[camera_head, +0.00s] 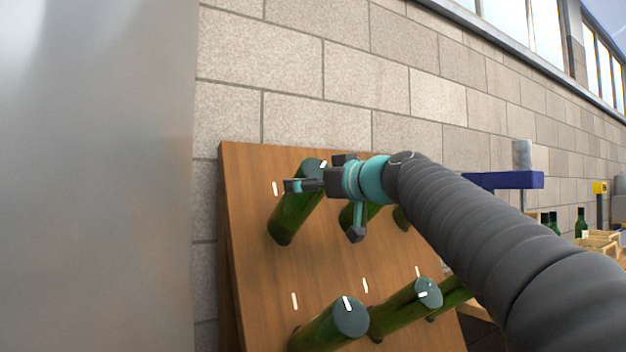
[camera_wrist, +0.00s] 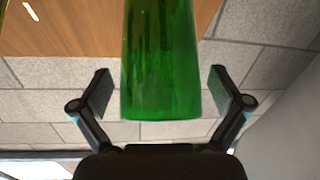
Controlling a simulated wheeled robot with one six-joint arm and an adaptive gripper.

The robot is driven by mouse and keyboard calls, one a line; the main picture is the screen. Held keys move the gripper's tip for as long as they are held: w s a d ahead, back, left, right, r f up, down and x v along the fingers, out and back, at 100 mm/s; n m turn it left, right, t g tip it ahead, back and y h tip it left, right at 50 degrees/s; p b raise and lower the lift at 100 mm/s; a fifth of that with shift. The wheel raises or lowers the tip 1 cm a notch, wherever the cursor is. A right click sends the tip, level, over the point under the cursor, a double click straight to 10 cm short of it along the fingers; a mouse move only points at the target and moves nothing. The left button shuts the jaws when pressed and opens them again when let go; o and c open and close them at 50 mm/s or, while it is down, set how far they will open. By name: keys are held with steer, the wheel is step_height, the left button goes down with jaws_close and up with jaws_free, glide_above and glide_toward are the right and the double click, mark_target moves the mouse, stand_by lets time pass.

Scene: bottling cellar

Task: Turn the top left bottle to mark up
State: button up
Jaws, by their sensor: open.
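The top left bottle (camera_head: 290,218) is green and sticks out of a wooden board, its dark base end facing out and up. A white mark shows at the upper right of that base, partly hidden by my gripper. My gripper (camera_head: 303,185) is open at the base end. In the wrist view the green bottle (camera_wrist: 162,60) lies between the two spread fingers of my gripper (camera_wrist: 163,92), with a gap on each side. The mark is not visible in the wrist view.
The board (camera_head: 258,275) holds several other bottles, including a lower left one (camera_head: 320,332) and a lower middle one (camera_head: 395,315). White dashes are painted on the board. A grey surface (camera_head: 95,180) fills the left side. A block wall (camera_head: 300,60) stands behind.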

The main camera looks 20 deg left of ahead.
steer(key=c, duration=1.2)
steer(key=shift+o, duration=0.2)
steer(key=shift+f+n, duration=0.1)
steer(key=shift+n, duration=0.3)
steer(key=shift+w+n+g+y+b, duration=0.1)
steer(key=shift+n+g+y+b, duration=0.2)
steer(key=shift+n+g+b, duration=0.35)
steer(key=shift+n+g, duration=0.55)
steer(key=shift+n, duration=0.5)
steer(key=n+g+p, duration=0.1)
steer(key=n, duration=0.1)
steer(key=n+g+p, duration=0.1)
steer(key=n, duration=0.1)
steer(key=shift+r+g, duration=0.2)
steer(key=shift+g, duration=0.2)
steer(key=shift+f+n+g+p, duration=0.1)
steer(key=shift+n+g+p, duration=0.95)
steer(key=shift+n, duration=0.75)
